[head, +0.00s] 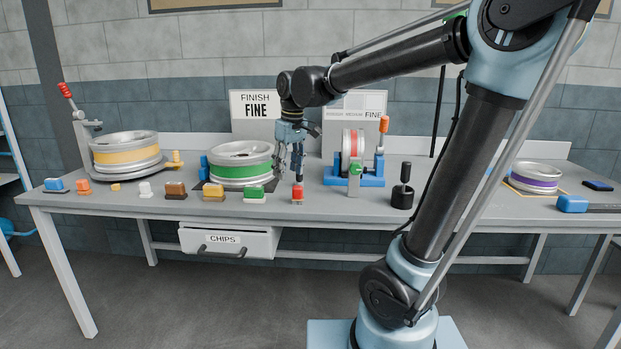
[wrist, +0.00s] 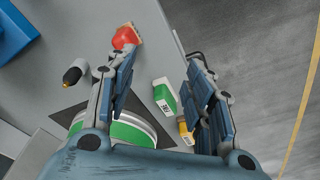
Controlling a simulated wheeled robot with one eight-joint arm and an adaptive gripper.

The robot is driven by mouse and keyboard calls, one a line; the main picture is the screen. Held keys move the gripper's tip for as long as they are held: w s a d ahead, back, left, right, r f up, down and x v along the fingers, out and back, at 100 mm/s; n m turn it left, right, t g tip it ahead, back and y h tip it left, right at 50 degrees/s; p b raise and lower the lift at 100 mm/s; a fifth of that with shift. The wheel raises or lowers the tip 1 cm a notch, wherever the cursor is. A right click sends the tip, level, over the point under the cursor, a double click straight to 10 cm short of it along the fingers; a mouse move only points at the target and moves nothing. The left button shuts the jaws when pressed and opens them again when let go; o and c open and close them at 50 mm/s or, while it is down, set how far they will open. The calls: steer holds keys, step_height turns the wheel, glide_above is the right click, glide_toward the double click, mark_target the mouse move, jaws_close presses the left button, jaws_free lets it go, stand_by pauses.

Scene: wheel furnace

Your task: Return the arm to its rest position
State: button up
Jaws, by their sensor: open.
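My arm reaches from the right over the workbench (head: 330,209). My gripper (head: 289,170) points down just right of the green-banded wheel (head: 240,165), above the bench's front part. In the wrist view my gripper (wrist: 168,68) has its two fingers spread apart with nothing held between them. A small red-topped block (head: 297,194) stands just below the fingertips; it also shows beside the left fingertip in the wrist view (wrist: 125,38). I cannot tell whether they touch.
Several small coloured blocks line the front edge, including a green one (head: 254,197). A yellow-banded wheel (head: 127,155) is at left, a blue stand (head: 353,176) and black-handled tool (head: 403,188) at right. The chips drawer (head: 228,241) hangs below.

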steer(key=s+d+f+m, duration=0.2)
steer(key=s+d+f, duration=0.2)
steer(key=d, duration=0.4)
steer(key=s+d+f+m, duration=0.2)
steer(key=s+d+f, duration=0.15)
steer(key=d, duration=0.55)
steer(key=s+d+f+m+t+h, duration=0.1)
steer(key=s+d+f+m, duration=0.4)
steer(key=s+d+f, duration=0.3)
step_height(320, 180, down, 3)
steer(key=s, duration=0.2)
steer(key=shift+s+d+f, duration=0.15)
steer(key=shift+s+d, duration=0.25)
steer(key=shift+w+f, duration=0.2)
steer(key=shift+w, duration=0.25)
steer(key=shift+o, duration=0.2)
